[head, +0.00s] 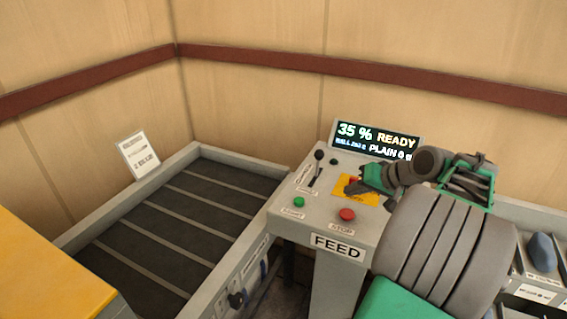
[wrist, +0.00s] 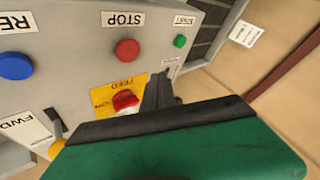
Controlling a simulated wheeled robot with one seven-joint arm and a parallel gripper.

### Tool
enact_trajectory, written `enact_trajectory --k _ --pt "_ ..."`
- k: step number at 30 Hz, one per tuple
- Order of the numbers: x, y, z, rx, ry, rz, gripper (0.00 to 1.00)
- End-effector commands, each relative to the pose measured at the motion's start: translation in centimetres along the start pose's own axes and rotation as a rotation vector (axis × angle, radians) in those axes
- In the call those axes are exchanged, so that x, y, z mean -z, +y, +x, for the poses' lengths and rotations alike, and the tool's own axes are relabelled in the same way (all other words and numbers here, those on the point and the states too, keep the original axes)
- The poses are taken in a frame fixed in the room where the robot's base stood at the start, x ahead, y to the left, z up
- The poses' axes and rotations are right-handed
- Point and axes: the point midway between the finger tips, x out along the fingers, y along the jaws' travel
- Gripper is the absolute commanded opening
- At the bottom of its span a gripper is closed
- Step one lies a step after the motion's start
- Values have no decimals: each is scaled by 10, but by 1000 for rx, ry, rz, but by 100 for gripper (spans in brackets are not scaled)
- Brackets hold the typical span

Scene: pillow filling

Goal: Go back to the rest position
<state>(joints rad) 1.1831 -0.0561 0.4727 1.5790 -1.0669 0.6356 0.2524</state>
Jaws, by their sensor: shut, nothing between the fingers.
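My gripper (head: 362,185) is shut and empty. In the head view it hangs over the yellow plate (head: 345,196) on the grey control console (head: 328,220), and my arm reaches in from the right. In the wrist view, which is upside down, the dark fingers of my gripper (wrist: 158,85) are close together beside the red knob (wrist: 125,99) on the yellow plate. I cannot tell whether they touch it.
The console carries a red STOP button (head: 347,214), a green button (head: 299,202), a black lever (head: 317,165) and a display (head: 377,142) reading 35 % READY. A dark conveyor (head: 190,220) is left. Bins (head: 540,285) stand right; wooden walls are behind.

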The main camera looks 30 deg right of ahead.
Motion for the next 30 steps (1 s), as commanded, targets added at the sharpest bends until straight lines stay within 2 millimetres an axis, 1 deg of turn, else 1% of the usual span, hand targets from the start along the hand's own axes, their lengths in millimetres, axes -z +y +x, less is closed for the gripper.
enact_trajectory --k 2,4,5,6,8,9,11,12,13,15,18,19,21,23,30 --pt "-5 -21 10 -10 -27 -33 0" --pt "-17 -54 24 -35 -71 -83 0" --pt "-26 -72 31 -49 -96 -112 0" --pt "-41 -96 40 -71 -129 -155 0" --pt "-70 -131 48 -107 -179 -224 0" --pt "-91 -151 50 -132 -209 -271 0" --pt "-125 -175 50 -166 -249 -339 0" --pt "-149 -187 47 -186 -274 -384 0" --pt "-166 -194 44 -201 -288 -418 0" --pt "-202 -203 35 -231 -318 -485 0" --pt "-238 -204 24 -263 -346 -550 0" --pt "-246 -203 22 -270 -351 -562 0" --pt "-255 -200 19 -281 -358 -581 0" --pt "-259 -199 18 -285 -361 -586 0" --pt "-259 -199 18 -285 -361 -586 0"
